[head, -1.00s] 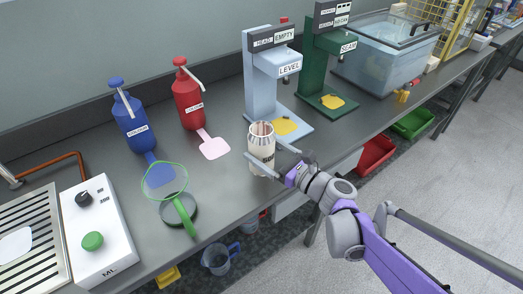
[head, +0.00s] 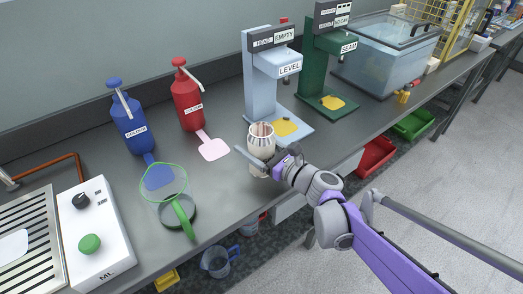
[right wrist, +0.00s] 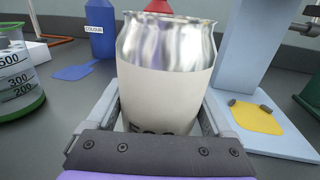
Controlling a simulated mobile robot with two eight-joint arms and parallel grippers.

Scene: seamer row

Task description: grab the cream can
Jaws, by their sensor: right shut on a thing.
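The cream can (head: 261,137) is an open-topped can with a shiny metal upper part, upright near the front edge of the grey bench. My right gripper (head: 259,163) is shut on its lower body. In the right wrist view the can (right wrist: 165,95) fills the middle, between the two fingers of my right gripper (right wrist: 160,115), and dark printing shows low on its side. I cannot tell whether its base touches the bench. My left gripper is not in view.
A pale blue LEVEL machine (head: 258,80) and a green SEAM machine (head: 317,65) stand behind and to the right. Red (head: 187,100) and blue (head: 133,125) COLOUR bottles stand at the back left. A green-handled jug (head: 180,212) is to the left.

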